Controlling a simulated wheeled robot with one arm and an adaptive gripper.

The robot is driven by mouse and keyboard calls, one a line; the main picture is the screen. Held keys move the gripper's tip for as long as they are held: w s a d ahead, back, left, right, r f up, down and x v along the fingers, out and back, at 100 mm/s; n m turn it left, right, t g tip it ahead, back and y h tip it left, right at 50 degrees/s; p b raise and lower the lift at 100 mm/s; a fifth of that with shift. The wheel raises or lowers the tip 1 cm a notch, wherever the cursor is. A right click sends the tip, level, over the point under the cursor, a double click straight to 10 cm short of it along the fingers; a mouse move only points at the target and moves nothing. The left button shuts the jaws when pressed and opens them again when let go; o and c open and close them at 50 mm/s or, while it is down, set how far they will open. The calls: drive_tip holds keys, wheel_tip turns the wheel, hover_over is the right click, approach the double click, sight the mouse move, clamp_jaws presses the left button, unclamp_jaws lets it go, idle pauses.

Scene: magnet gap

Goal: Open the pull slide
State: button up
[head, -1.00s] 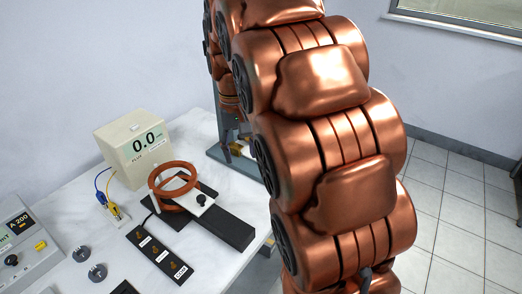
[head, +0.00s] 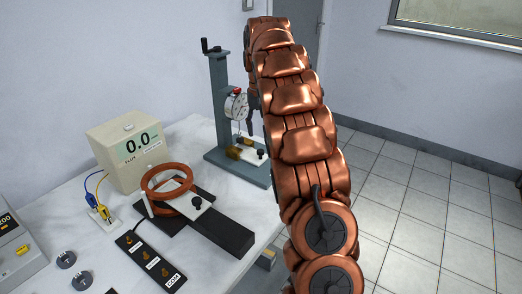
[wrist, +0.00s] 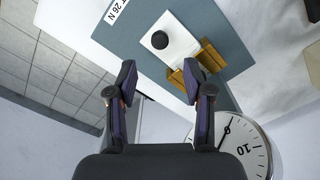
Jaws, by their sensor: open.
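A white slide plate with a black knob (wrist: 160,40) lies on the blue-grey base of the gauge stand in the wrist view, beside a brass-coloured block (wrist: 207,60). In the head view the white plate (head: 247,147) shows at the foot of the stand, partly close to my arm. I take it for the pull slide; no label names it. My gripper (wrist: 160,85) is open and empty. Its two fingers point toward the slide, with the knob ahead between them and apart from them. In the head view my arm mostly hides the gripper.
The stand's dial gauge (wrist: 240,145) is close to my right finger; its column (head: 219,90) rises behind. On the bench are a copper-coloured ring (head: 168,189), a flux meter (head: 127,150) reading 0.0 and a black switch strip (head: 150,262). Floor is clear at right.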

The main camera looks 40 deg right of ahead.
sight(261, 150)
drive_tip(key=shift+f, duration=3.85)
drive_tip(key=shift+c, duration=0.2)
clamp_jaws()
